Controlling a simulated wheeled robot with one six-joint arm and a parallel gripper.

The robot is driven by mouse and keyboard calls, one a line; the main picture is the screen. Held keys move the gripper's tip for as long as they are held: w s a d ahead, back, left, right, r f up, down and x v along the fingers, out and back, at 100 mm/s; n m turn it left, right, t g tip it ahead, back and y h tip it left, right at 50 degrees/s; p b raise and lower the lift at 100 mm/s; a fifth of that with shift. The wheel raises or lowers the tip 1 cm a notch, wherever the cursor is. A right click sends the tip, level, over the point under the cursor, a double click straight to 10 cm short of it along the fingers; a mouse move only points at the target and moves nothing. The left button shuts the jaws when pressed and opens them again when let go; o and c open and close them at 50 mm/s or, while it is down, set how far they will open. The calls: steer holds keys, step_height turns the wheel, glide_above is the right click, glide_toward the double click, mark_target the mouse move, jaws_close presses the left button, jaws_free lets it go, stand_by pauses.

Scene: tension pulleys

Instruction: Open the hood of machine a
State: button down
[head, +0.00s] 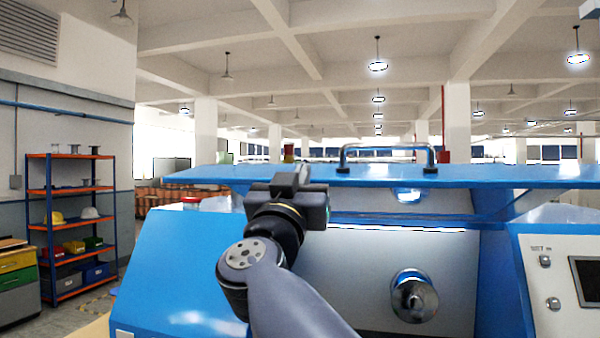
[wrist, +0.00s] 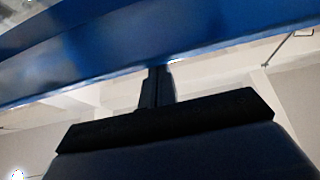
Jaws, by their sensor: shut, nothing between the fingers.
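The blue hood (head: 480,178) of the machine is raised and lies about level across the head view, with a metal handle (head: 385,150) on top. Below it, the machine's pale interior with a round metal spindle (head: 414,296) is exposed. No label naming the machine is readable. My gripper (head: 290,180) is at the left part of the hood, and my arm covers part of the opening. In the wrist view, its narrow closed fingers (wrist: 158,72) point up to the edge of the blue hood (wrist: 130,45); they hold nothing. Contact with the hood cannot be told for sure.
A control panel with a screen (head: 588,280) is at the right. A blue sloped side housing (head: 170,270) stands left of the opening. An orange and blue shelf (head: 70,225) and a drawer cabinet (head: 18,280) stand at the far left, with some open floor between.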

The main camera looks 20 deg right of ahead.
step_height(320, 180, down, 11)
steer(key=s+a+t+b, duration=0.1)
steer(key=b, duration=0.8)
steer(key=shift+s+b, duration=0.3)
